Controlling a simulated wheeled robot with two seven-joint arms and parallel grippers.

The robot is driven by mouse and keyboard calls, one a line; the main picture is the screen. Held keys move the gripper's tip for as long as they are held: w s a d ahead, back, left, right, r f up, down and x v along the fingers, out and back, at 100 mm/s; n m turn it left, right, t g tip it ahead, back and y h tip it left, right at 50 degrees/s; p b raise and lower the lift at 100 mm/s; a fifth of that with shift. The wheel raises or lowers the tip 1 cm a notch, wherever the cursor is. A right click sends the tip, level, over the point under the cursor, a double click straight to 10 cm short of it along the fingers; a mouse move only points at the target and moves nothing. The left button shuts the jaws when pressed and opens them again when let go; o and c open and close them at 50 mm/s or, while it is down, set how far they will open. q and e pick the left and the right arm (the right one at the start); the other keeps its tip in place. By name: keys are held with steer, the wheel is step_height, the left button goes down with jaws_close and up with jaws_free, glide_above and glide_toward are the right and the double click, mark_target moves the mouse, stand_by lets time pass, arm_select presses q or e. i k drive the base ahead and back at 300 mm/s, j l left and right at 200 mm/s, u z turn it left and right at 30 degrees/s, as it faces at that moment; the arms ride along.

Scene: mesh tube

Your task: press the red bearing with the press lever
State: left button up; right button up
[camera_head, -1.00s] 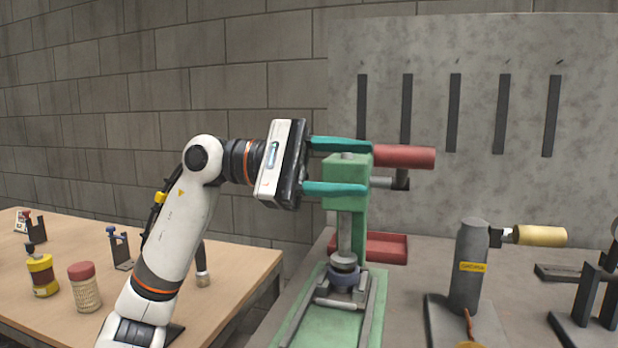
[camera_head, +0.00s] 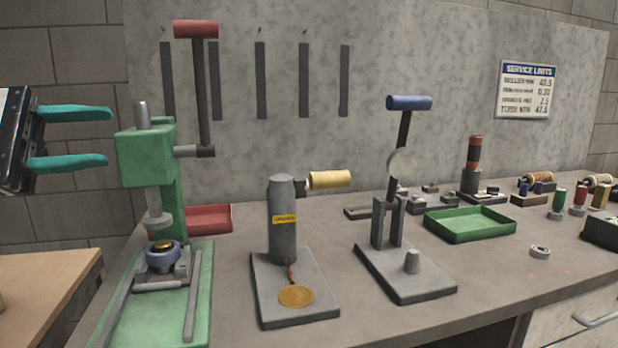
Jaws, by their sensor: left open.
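The green press (camera_head: 147,160) stands at the left of the grey bench. Its lever (camera_head: 201,100) points straight up, with a red handle (camera_head: 196,29) on top. The ram (camera_head: 157,212) hangs above a blue-grey ring (camera_head: 164,257) with a brass-coloured centre (camera_head: 163,245), seated on the press base. No part of this bearing looks red. My left gripper (camera_head: 106,137) is open and empty, just left of the press head and below the handle, apart from the lever. My right gripper is out of view.
A red tray (camera_head: 208,219) lies behind the press. A grey post tool with a cream handle (camera_head: 330,180) and a blue-handled lever stand (camera_head: 408,103) are to the right. A green tray (camera_head: 470,224) and a loose metal ring (camera_head: 540,252) lie farther right.

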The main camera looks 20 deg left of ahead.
mark_target(196, 30)
steer(key=k+l, duration=0.35)
steer(key=l, duration=0.15)
steer(key=k+l, duration=0.35)
steer(key=l, duration=0.2)
